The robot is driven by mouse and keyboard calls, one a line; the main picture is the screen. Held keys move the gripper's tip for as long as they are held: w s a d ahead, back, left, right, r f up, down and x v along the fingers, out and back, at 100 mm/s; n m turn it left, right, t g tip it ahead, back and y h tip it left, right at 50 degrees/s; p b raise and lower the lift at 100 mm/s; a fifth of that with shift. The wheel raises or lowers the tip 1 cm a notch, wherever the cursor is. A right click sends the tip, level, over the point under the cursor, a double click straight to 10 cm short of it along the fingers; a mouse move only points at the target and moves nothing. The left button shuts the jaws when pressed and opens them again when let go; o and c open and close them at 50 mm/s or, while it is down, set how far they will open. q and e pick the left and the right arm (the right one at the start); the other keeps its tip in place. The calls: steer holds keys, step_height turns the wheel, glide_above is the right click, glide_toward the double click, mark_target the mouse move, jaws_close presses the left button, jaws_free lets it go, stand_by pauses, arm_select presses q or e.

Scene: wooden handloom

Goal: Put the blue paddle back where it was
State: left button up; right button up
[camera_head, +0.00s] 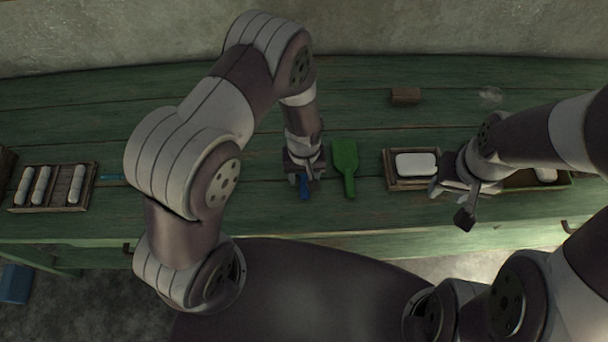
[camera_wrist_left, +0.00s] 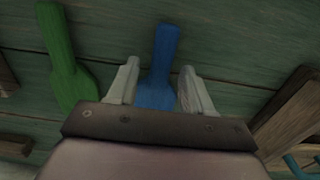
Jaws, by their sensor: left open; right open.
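The blue paddle (camera_head: 304,187) lies on the green table, mostly hidden under my left gripper in the head view. My left gripper (camera_head: 304,180) is directly above it with its jaws open. In the left wrist view the blue paddle (camera_wrist_left: 158,70) shows between the two open fingers of my left gripper (camera_wrist_left: 158,85), its narrow handle pointing away. I cannot tell whether the fingers touch it. My right gripper (camera_head: 460,205) is open, over the table at the right near the wooden trays, and holds nothing that I can see.
A green paddle (camera_head: 345,168) lies just right of the blue one. Right of it is a wooden tray (camera_head: 390,172) with a white block. A brown block (camera_head: 405,95) lies farther back. At the left is a rack (camera_head: 50,207) with white rolls.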

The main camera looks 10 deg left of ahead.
mark_target(302, 179)
arm_select(q)
step_height(302, 179, up, 12)
steer(key=s+a+r+m+t, duration=0.1)
steer(key=s+a+r+m, duration=0.2)
steer(key=s+a+r, duration=0.4)
steer(key=shift+a+r+t, duration=0.3)
steer(key=shift+a+r, duration=0.25)
steer(key=shift+r, duration=0.3)
